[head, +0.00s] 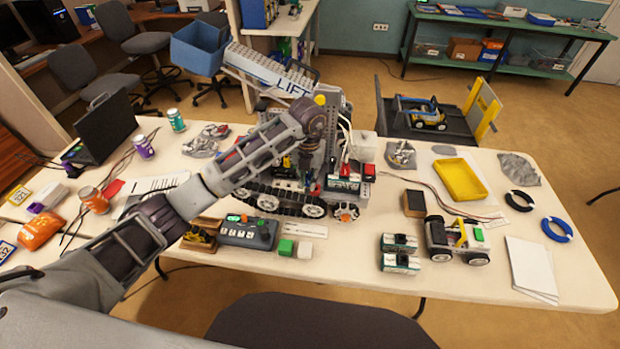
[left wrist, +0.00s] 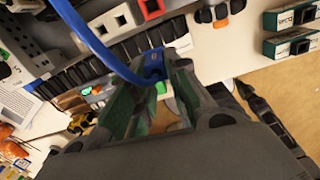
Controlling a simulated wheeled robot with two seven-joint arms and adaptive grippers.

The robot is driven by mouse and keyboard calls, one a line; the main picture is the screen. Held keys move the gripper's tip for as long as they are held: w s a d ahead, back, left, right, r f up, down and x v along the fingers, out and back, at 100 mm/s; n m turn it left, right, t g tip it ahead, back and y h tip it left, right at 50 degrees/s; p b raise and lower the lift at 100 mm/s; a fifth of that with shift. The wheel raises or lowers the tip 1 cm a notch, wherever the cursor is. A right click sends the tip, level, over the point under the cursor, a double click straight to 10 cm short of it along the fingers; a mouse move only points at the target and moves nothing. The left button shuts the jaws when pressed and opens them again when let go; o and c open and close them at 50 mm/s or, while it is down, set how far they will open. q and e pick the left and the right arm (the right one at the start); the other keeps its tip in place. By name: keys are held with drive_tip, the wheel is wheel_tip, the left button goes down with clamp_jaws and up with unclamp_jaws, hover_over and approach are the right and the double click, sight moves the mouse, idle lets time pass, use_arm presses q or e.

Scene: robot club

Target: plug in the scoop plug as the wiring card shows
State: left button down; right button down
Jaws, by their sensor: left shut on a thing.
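My left gripper (head: 309,162) is low against the near side of a tracked robot model with a blue scoop (head: 199,48) on a raised arm marked LIFT (head: 291,86). In the left wrist view, the gripper (left wrist: 156,84) is shut on a blue plug (left wrist: 154,64) with a blue cable (left wrist: 95,42). The plug looks apart from the sockets. A white socket (left wrist: 123,17) and a red socket (left wrist: 151,8) sit side by side on the model, above the plug in that view. I cannot make out a wiring card for certain. My right gripper is not in view.
A grey control box (head: 248,233) stands in front of the model's track (head: 283,200).

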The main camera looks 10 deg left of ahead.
use_arm(q)
drive_tip(key=n, duration=0.4)
drive_tip(key=shift+a, duration=0.25)
drive_tip(key=n, duration=0.5)
drive_tip(key=shift+a, duration=0.25)
drive_tip(key=shift+s+a+n, duration=0.1)
drive_tip(key=shift+n, duration=2.15)
drive_tip(key=shift+s+a+n, duration=0.1)
drive_tip(key=shift+n, duration=2.15)
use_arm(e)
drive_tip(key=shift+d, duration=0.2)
use_arm(q)
drive_tip(key=shift+n, duration=0.5)
drive_tip(key=shift+w, duration=0.1)
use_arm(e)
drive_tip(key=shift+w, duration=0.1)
